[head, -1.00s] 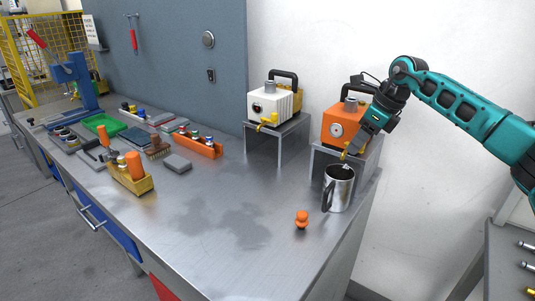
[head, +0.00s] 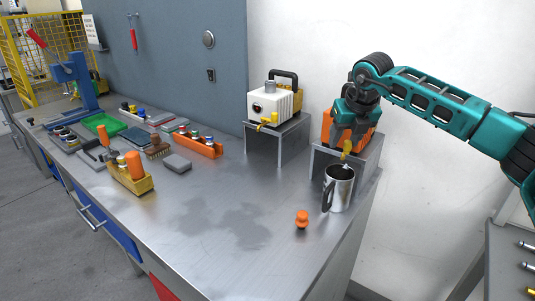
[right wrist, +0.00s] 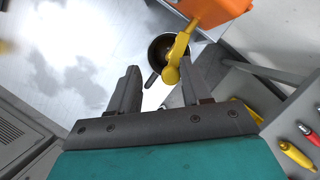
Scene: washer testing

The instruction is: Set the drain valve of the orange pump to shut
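The orange pump (head: 367,142) stands on a metal stand at the right end of the bench, partly hidden behind my right gripper (head: 344,137). Its yellow drain valve (head: 347,147) is at the pump's lower front, above a steel mug (head: 341,188). In the right wrist view, the two fingers of my right gripper (right wrist: 160,92) are apart with nothing held between them. The yellow valve handle (right wrist: 176,58) lies just beyond the fingertips, nearer the right finger. Whether a finger touches it I cannot tell. My left gripper is not in view.
A white pump (head: 270,104) with its own yellow valve stands on a second stand to the left. An orange knob-shaped piece (head: 302,219) stands on the bench in front of the mug. The bench's middle is clear; tools and trays lie at the left.

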